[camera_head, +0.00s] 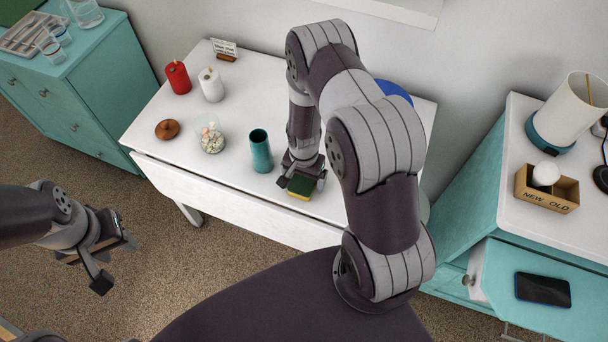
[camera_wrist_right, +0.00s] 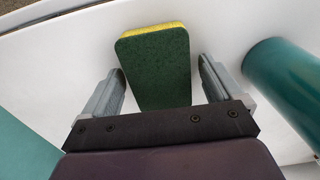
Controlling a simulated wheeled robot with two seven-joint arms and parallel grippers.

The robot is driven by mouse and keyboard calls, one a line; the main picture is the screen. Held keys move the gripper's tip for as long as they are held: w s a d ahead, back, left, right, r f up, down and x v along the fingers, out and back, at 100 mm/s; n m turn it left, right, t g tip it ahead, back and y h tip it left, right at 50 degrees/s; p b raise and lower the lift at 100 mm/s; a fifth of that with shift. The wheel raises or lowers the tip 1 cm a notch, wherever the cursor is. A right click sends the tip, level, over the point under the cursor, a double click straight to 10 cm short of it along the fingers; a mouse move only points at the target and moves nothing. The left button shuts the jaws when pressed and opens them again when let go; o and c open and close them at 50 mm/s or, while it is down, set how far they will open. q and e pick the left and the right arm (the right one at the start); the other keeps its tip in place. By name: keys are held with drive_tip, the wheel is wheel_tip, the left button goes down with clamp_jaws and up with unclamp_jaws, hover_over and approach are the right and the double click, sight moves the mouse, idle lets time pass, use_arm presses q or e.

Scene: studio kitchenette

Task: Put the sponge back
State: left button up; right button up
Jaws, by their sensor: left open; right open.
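The sponge (camera_head: 299,187), green on top with a yellow layer beneath, lies flat on the white table (camera_head: 240,215) near its front edge. In the right wrist view the sponge (camera_wrist_right: 155,66) shows between the two fingers. My right gripper (camera_head: 302,181) is open, low over the table, with its fingers on either side of the sponge. I cannot tell whether either finger touches it. My left gripper (camera_head: 117,262) is open and empty over the carpet, left of the table.
A teal cup (camera_head: 260,152) stands close beside the sponge; it also shows in the right wrist view (camera_wrist_right: 282,80). A glass jar (camera_head: 212,138), a wooden lid (camera_head: 167,129), red candle (camera_head: 178,77) and white candle (camera_head: 211,85) stand further left. A blue round thing (camera_head: 395,93) is partly hidden behind my arm.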

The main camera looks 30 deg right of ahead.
wheel_tip(320, 180, up, 11)
wheel_tip(320, 180, up, 5)
drive_tip(key=n, duration=0.2)
hover_over(304, 179)
drive_tip(key=a, duration=0.1)
drive_tip(key=s+a+r+n+t, duration=0.1)
drive_tip(key=s+a+r+n, duration=0.3)
drive_tip(key=s+r+n, duration=0.4)
drive_tip(key=shift+s, duration=0.4)
